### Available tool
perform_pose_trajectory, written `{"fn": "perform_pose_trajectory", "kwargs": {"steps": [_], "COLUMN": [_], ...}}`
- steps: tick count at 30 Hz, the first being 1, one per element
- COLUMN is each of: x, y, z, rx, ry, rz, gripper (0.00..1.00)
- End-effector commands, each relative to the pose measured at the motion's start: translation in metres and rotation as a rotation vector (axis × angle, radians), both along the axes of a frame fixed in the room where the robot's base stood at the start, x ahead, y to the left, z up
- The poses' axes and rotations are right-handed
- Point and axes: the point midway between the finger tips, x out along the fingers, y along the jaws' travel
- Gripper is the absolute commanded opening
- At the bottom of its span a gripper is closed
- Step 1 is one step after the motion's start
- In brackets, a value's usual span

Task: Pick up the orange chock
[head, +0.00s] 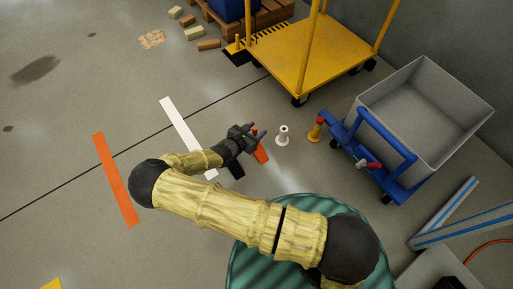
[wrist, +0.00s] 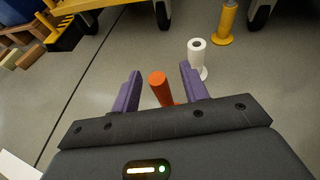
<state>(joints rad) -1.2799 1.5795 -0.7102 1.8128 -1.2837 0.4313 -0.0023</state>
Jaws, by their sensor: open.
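The orange chock (head: 261,153) is on the floor, partly covered by my gripper in the head view. In the wrist view the orange chock (wrist: 159,84) shows its rounded top between my two purple fingers, and its lower part is hidden behind the gripper body. My gripper (head: 257,134) is open, and it also shows in the wrist view (wrist: 158,80). Its fingers are on either side of the chock with gaps visible; I cannot tell how far down they reach beside it.
A white post (head: 283,136) stands close right of the chock, with a yellow post (head: 315,131) beyond. A blue cart with a grey bin (head: 420,115) is right, a yellow platform trolley (head: 305,60) behind. Open floor lies left.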

Motion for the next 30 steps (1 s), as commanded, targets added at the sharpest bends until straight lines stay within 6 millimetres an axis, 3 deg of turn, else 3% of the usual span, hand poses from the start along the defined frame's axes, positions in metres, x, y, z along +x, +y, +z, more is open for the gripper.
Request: {"fn": "perform_pose_trajectory", "kwargs": {"steps": [10, 17, 30], "x": [-0.0004, -0.0005, -0.0004], "y": [0.0004, 0.0005, 0.0004], "z": [0.0, 0.0, 0.0039], "rx": [0.0, 0.0, -0.001], "ry": [0.0, 0.0, -0.001], "rz": [0.0, 0.0, 0.0], "gripper": [0.44, 0.01, 0.0]}}
